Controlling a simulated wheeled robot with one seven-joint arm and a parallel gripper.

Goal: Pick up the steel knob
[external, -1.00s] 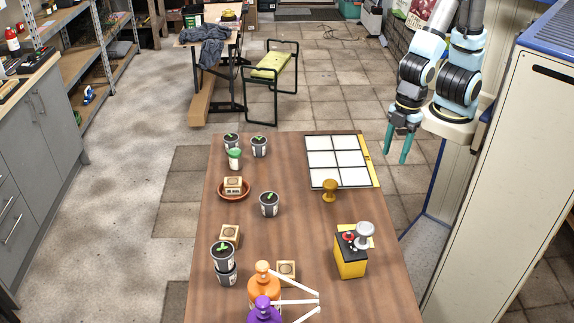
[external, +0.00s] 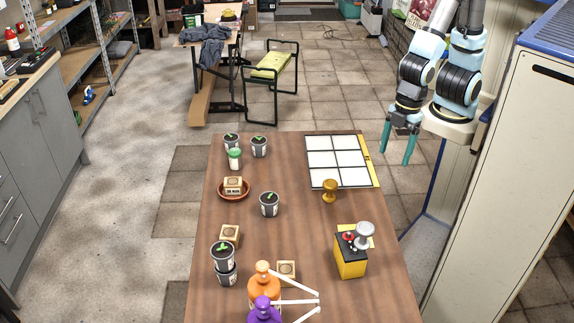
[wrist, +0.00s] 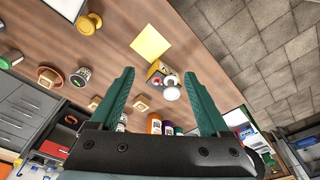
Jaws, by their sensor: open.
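The steel knob (external: 365,232) is grey with a round head and stands on or against the yellow box with a black top (external: 351,258) at the right of the table. In the wrist view the pale knob (wrist: 171,92) shows beyond and between the fingers, beside the yellow box (wrist: 155,70). My gripper (external: 396,155) is open and empty, with teal fingers pointing down past the table's far right edge. It is well apart from the knob. Its spread fingers also show in the wrist view (wrist: 159,74).
A brass knob (external: 329,190) stands near the white tile panel (external: 336,158). Potted seedlings (external: 269,204), wooden blocks (external: 287,270), and orange (external: 264,284) and purple (external: 263,310) bottles occupy the left and front. A tall cabinet (external: 505,180) stands right of the table.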

